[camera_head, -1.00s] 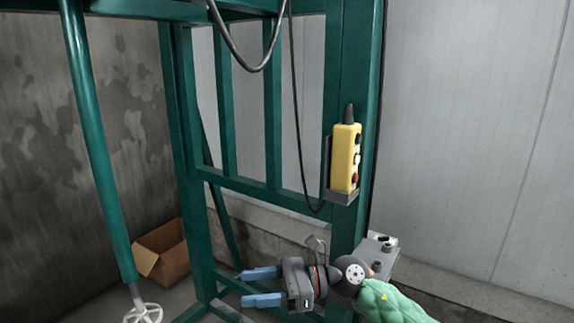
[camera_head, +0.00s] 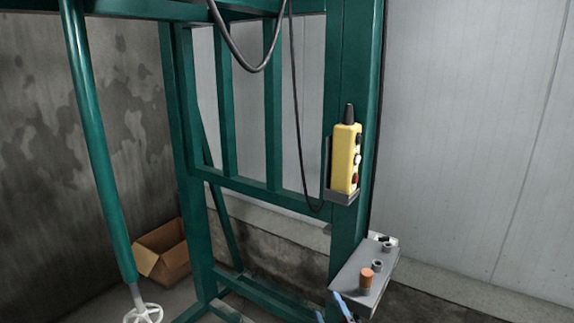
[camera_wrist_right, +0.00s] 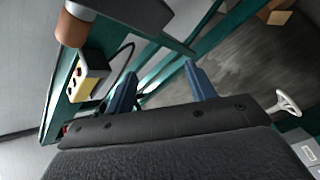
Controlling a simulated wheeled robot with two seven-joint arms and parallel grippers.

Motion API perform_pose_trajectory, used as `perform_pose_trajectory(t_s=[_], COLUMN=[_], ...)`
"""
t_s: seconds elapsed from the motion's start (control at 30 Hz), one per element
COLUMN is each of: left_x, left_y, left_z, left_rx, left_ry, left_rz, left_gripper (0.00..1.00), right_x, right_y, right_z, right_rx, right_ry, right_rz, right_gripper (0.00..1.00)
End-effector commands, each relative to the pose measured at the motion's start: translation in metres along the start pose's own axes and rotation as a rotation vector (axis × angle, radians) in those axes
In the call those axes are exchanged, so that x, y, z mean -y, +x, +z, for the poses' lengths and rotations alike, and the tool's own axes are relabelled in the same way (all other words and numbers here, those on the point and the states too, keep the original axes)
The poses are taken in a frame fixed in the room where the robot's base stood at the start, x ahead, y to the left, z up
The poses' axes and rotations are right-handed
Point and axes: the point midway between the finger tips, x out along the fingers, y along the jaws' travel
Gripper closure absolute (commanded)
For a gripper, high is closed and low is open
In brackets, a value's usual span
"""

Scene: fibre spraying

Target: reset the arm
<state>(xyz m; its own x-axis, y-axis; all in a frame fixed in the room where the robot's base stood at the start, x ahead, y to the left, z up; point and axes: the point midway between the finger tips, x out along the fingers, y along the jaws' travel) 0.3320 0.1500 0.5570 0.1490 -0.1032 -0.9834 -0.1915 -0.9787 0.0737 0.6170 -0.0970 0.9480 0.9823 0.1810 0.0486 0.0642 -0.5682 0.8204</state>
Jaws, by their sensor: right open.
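My right gripper (camera_head: 331,307) shows only by its blue fingertips at the bottom edge of the head view, just in front of the grey box on the green post. In the right wrist view its two blue fingers (camera_wrist_right: 160,78) stand well apart with nothing between them. The rest of the right arm is out of the head view. My left arm and gripper are not in view.
A green frame (camera_head: 345,110) carries a yellow button pendant (camera_head: 346,158) and a grey box (camera_head: 362,279) with an orange-brown knob (camera_head: 366,277). A cardboard box (camera_head: 164,252) and white handwheel (camera_head: 143,313) are at the left. Cables hang above.

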Motion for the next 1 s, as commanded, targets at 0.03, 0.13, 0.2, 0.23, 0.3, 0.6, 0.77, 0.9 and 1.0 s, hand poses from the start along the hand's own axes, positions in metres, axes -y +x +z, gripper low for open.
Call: perform_pose_trajectory(t_s=[0.03, 0.13, 0.2, 0.23, 0.3, 0.6, 0.77, 0.9, 1.0], left_x=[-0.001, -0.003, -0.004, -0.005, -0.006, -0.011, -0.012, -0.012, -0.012], left_y=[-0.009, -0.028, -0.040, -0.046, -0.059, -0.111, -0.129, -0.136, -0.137], left_z=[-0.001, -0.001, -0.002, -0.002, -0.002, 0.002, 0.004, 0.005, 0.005], left_rx=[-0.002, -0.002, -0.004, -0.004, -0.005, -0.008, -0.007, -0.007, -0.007], left_ry=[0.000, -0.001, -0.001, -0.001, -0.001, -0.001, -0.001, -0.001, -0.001], left_rz=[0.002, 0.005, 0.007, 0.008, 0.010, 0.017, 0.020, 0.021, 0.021], left_gripper=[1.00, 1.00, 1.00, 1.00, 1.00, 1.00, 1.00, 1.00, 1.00], right_x=[0.015, 0.044, 0.066, 0.076, 0.097, 0.175, 0.193, 0.198, 0.199], right_y=[-0.012, -0.039, -0.063, -0.074, -0.102, -0.248, -0.305, -0.327, -0.331], right_z=[0.018, 0.053, 0.075, 0.084, 0.101, 0.139, 0.138, 0.137, 0.136], right_rx=[0.081, 0.249, 0.368, 0.419, 0.538, 1.040, 1.218, 1.287, 1.300], right_ry=[0.069, 0.206, 0.299, 0.337, 0.425, 0.734, 0.823, 0.853, 0.858], right_rz=[-0.049, -0.149, -0.221, -0.250, -0.321, -0.616, -0.720, -0.761, -0.768], right_gripper=[0.45, 0.45, 0.45, 0.45, 0.45, 0.45, 0.45, 0.45, 0.45])
